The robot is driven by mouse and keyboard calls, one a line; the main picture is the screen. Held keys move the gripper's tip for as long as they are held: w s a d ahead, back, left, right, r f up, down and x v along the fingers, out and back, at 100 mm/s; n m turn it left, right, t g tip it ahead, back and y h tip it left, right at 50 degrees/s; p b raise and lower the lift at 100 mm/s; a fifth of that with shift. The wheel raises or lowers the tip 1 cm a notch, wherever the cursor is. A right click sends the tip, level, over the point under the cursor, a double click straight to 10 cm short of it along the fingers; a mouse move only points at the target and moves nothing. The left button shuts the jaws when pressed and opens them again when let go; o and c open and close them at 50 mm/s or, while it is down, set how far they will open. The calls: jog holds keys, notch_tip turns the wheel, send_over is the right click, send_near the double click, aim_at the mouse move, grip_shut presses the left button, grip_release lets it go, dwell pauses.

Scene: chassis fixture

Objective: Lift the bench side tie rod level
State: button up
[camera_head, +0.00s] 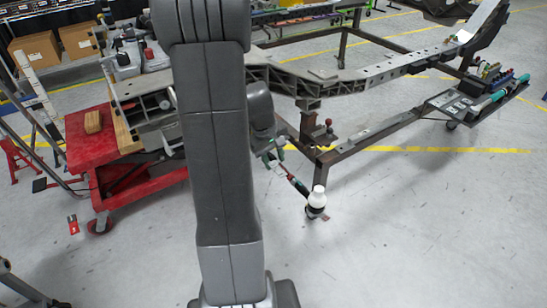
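My arm rises through the middle of the view, and its dark wrist bends down on the right side. My gripper (272,153) is small, dark and partly hidden by the arm, just above the upper end of a thin rod. The rod (290,178) is dark with reddish and green parts, probably the tie rod. It slants from beside my gripper down to the right. Its lower end is close to a white-topped, black-bodied bottle-like piece (317,197); I cannot tell whether they touch. Whether the fingers are open or closed on the rod is too small to tell.
A metal chassis frame (405,66) on stands spans the back right. A tray (450,104) with green-ended parts is at its right. A red lift cart (88,147) stands left. Boxes (36,50) sit on a back shelf. The grey floor (430,230) at front right is clear.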

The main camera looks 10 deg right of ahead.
jog(key=p+v, duration=0.2)
jog(key=v, duration=1.1)
jog(key=shift+r+p, duration=0.4)
jog(key=shift+f, duration=0.1)
jog(key=b+x, duration=0.3)
jog(key=x, duration=1.1)
jog(key=shift+s+a, duration=0.1)
jog(key=shift+f+b, duration=0.35)
jog(key=shift+b, duration=0.15)
jog(key=shift+r, duration=0.1)
